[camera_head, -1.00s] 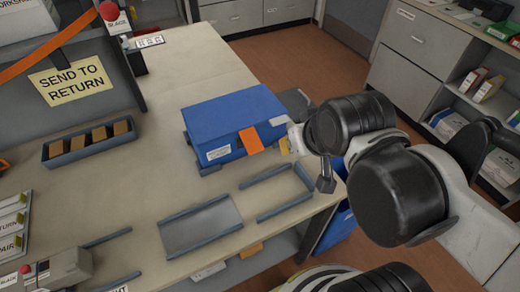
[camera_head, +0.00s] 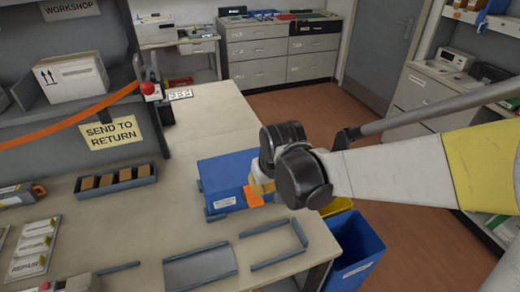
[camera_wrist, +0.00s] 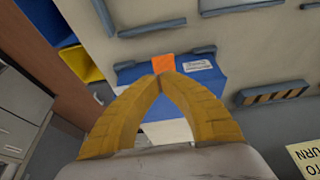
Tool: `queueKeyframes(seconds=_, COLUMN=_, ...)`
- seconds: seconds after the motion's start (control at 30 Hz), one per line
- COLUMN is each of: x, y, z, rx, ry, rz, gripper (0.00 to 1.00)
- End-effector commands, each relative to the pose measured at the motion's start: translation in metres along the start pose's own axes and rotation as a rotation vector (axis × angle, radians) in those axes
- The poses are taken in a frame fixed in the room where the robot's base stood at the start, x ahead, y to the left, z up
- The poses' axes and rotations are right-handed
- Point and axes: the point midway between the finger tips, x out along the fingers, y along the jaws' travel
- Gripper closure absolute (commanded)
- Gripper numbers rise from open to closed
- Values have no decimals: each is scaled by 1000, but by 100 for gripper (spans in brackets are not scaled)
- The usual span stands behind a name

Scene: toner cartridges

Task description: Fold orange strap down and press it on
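A blue box (camera_head: 222,182) lies on the workbench in the head view. A white label (camera_head: 225,203) is on its near side. The orange strap (camera_head: 253,197) shows at the box's near edge, partly behind my gripper. My gripper (camera_head: 260,188) is at the box's right part, close to the strap. In the wrist view, the yellow fingers (camera_wrist: 160,76) meet at their tips, right by the orange strap (camera_wrist: 163,63). The strap shows beyond the tips, not between them. I cannot tell whether the tips touch it, or how far it is folded.
Metal guide frames (camera_head: 275,243) and a grey tray (camera_head: 200,267) lie on the bench in front of the box. A slotted holder (camera_head: 115,178) stands to the left. A blue bin (camera_head: 357,250) and a yellow bin (camera_head: 337,207) stand right of the bench. The bench behind the box is clear.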

Motion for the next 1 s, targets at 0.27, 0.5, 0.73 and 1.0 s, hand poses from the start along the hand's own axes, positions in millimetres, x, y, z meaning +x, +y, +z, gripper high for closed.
queueKeyframes(seconds=0.27, x=65, y=0, z=1, rx=1, ry=1, rz=0, gripper=100)
queueKeyframes(seconds=0.5, x=101, y=0, z=0, rx=1, ry=1, rz=0, gripper=100)
queueKeyframes(seconds=0.73, x=111, y=0, z=0, rx=1, ry=1, rz=0, gripper=100)
queueKeyframes(seconds=1.0, x=111, y=0, z=0, rx=1, ry=1, rz=0, gripper=100)
